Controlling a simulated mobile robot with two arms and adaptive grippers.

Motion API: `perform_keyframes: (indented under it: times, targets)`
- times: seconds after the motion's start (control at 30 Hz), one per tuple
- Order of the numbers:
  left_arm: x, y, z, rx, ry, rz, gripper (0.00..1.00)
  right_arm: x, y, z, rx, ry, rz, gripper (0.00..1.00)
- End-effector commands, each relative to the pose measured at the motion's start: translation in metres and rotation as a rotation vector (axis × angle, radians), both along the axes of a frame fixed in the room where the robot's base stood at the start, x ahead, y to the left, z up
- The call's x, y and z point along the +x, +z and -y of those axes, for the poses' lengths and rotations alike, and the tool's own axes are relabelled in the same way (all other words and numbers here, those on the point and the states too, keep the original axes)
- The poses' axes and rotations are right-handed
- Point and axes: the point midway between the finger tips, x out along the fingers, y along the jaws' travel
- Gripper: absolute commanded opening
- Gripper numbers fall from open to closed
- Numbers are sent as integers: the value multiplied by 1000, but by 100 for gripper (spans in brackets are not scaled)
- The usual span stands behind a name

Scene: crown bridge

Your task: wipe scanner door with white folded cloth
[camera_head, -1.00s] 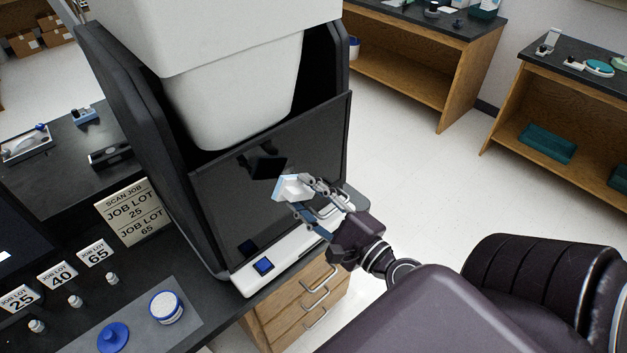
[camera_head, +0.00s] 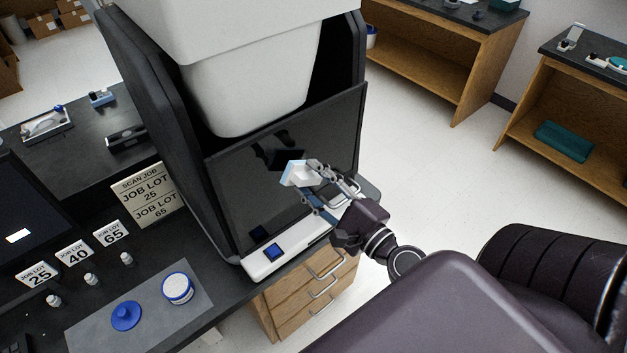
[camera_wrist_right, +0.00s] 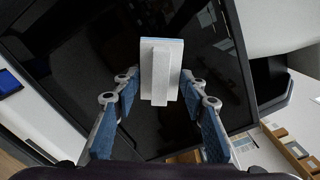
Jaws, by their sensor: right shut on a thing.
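The scanner door (camera_head: 248,190) is a glossy black panel on the front of the scanner, tilted in the head view. It also fills much of the right wrist view (camera_wrist_right: 75,85). My right gripper (camera_head: 315,180) is in front of the door and shut on the white folded cloth (camera_head: 294,174). In the right wrist view the cloth (camera_wrist_right: 175,60) is a white pad with a pale blue edge and a raised strip, between the blue-padded fingers (camera_wrist_right: 160,90). A dark reflection shows on the door beside the cloth. Contact with the door cannot be told. My left gripper is out of view.
The scanner's white base (camera_head: 290,255) with a blue button juts out below the door. A job sign (camera_head: 143,195) stands left of the scanner. A white tub (camera_head: 177,289) and blue lid (camera_head: 126,315) lie on a grey mat (camera_head: 205,305). Open floor lies to the right.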

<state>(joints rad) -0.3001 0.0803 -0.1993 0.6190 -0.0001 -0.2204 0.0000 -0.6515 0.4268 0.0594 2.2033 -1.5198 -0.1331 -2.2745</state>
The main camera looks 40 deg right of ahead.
Motion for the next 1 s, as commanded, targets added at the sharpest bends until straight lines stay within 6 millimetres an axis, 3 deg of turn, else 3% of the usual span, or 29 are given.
perform_keyframes:
  times: [0.8,1.0]
  targets:
    - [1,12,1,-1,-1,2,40,17,1,-1,0,0,1,20]
    - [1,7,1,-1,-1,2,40,16,-2,6,-1,1,1,20]
